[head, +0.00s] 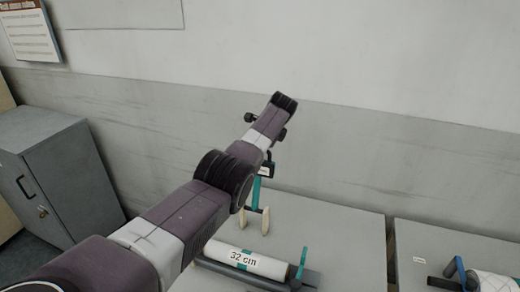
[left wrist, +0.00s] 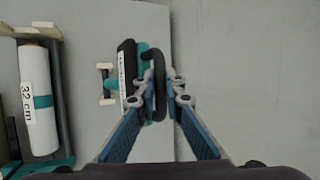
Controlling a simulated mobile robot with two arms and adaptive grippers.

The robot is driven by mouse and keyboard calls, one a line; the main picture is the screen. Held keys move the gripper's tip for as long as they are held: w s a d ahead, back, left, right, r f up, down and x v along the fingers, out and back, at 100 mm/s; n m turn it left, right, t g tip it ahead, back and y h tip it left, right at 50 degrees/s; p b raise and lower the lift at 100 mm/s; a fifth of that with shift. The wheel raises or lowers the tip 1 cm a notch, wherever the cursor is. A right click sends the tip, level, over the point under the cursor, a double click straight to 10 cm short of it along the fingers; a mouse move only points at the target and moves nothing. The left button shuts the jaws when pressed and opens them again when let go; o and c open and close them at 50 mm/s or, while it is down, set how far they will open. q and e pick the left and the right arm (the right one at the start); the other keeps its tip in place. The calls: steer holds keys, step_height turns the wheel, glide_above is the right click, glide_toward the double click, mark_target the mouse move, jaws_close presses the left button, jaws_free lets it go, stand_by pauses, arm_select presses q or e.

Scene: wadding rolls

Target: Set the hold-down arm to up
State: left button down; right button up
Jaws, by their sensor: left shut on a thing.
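The hold-down arm appears as a teal upright piece (head: 256,192) with a dark, white-labelled top, rising above cream feet at the back of the table. Which setting it is in I cannot tell. In the left wrist view its black bar (left wrist: 159,95) lies between the fingers of my left gripper (left wrist: 160,77), which is shut on it. In the head view my left arm reaches over from the lower left and hides the gripper. A white roll marked "32 cm" (head: 238,260) with a teal band lies in front; it also shows in the left wrist view (left wrist: 38,100). My right gripper is not in view.
The grey table (head: 335,235) has bare room right of the stand. A second table (head: 450,245), past a narrow gap, carries another white roll (head: 495,282) with a blue band. A grey cabinet (head: 65,180) stands at left. The wall is close behind.

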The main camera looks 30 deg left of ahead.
arm_select(q)
steer(key=c, duration=2.5)
jaws_free()
steer(key=o, duration=0.5)
steer(key=shift+w+f, duration=0.15)
steer(key=shift+w, duration=0.05)
steer(key=shift+s+d+r, duration=0.1)
steer(key=shift+d+r, duration=0.15)
steer(key=shift+r, duration=0.4)
steer(key=v, duration=1)
steer(key=shift+s+d+r, duration=0.2)
steer(key=shift+s+r, duration=0.05)
steer(key=shift+r, duration=0.05)
